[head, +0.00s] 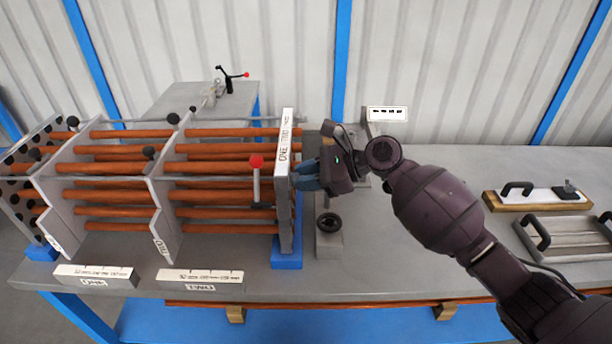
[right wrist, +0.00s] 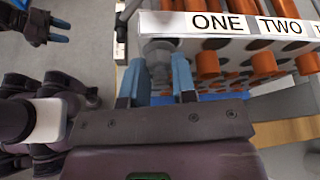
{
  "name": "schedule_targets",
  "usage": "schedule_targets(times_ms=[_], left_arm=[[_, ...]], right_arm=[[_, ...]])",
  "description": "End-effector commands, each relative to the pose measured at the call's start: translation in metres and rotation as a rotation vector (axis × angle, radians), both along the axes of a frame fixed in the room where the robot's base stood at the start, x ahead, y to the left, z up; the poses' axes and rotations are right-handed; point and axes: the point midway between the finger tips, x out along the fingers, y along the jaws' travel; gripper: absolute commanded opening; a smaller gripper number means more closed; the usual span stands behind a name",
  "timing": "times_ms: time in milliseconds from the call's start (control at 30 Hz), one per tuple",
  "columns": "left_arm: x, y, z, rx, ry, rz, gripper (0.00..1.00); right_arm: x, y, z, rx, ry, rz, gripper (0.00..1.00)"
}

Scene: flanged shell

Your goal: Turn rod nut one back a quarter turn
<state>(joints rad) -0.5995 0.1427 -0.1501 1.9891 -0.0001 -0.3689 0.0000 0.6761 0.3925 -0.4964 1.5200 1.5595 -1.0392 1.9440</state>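The upright end plate (head: 285,225) carries a label strip reading ONE, TWO and more; the strip (right wrist: 225,22) also tops the right wrist view. A grey nut-like piece (right wrist: 158,62) sits at the left end of the strip, beside ONE. My right gripper (head: 306,176) is at the plate's right face. Its two blue fingertips (right wrist: 160,75) stand on either side of the grey piece. Whether they press on it cannot be told. The head view hides the piece behind the gripper. My left gripper (right wrist: 58,30) shows only in the right wrist view's top left corner, fingers apart, empty.
Orange tubes (head: 225,197) run through the plates left of the end plate. A red-knobbed lever (head: 256,162) stands just left of it. A grey block with a black ring (head: 329,223) is close below my right gripper. Handled plates (head: 540,196) lie at the right.

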Motion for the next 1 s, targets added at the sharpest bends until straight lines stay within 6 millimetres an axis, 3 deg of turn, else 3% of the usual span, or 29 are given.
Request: schedule_targets(times_ms=[467,733,1000], left_arm=[[0.004,0.000,0.010,0.000,-0.011,-0.001,0.43],[0.003,0.000,0.021,0.000,-0.016,0.000,0.43],[-0.001,0.000,0.015,0.000,-0.007,0.002,0.43]], right_arm=[[-0.001,0.000,0.001,0.000,-0.088,-0.001,0.02],[-0.003,0.000,0.000,0.001,-0.296,-0.001,0.02],[-0.004,0.000,-0.004,0.001,-0.554,-0.001,0.02]])
